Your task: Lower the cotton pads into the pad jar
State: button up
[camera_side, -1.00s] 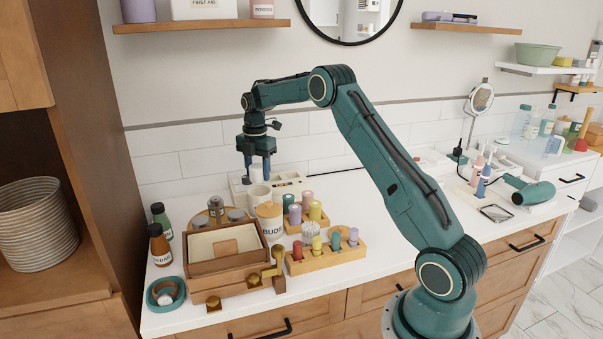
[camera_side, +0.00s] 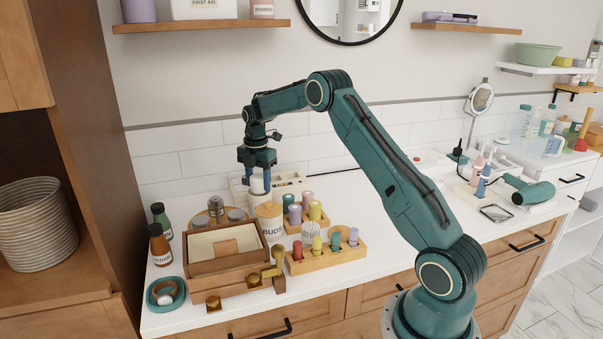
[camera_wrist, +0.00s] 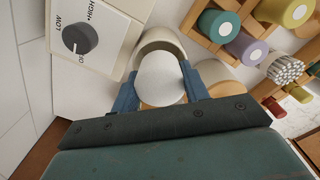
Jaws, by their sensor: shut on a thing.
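My gripper (camera_side: 258,181) is shut on a white round stack of cotton pads (camera_side: 257,186), with one blue finger on each side. The pads' pale flat top faces the camera in the wrist view (camera_wrist: 161,78). The cream pad jar (camera_side: 258,200) stands on the counter just below the pads. Its curved rim (camera_wrist: 157,33) shows behind the pads in the wrist view, with part of the hollow inside visible. The pads are over or at the jar's mouth. I cannot tell whether their lower end is inside, and they hide most of the opening.
A BUDS jar (camera_side: 270,222) stands close in front. A white dial box (camera_wrist: 85,40) is behind the pad jar.

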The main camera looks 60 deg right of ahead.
aim_at(259, 176)
jog(key=shift+s+f, duration=0.15)
jog(key=shift+f, duration=1.3)
jog(key=shift+a, duration=0.1)
jog(key=o, duration=1.1)
jog(key=shift+c, duration=0.2)
jog(key=shift+r, duration=0.1)
notch_tip(259, 176, up, 15)
jog(key=shift+d+r, duration=0.2)
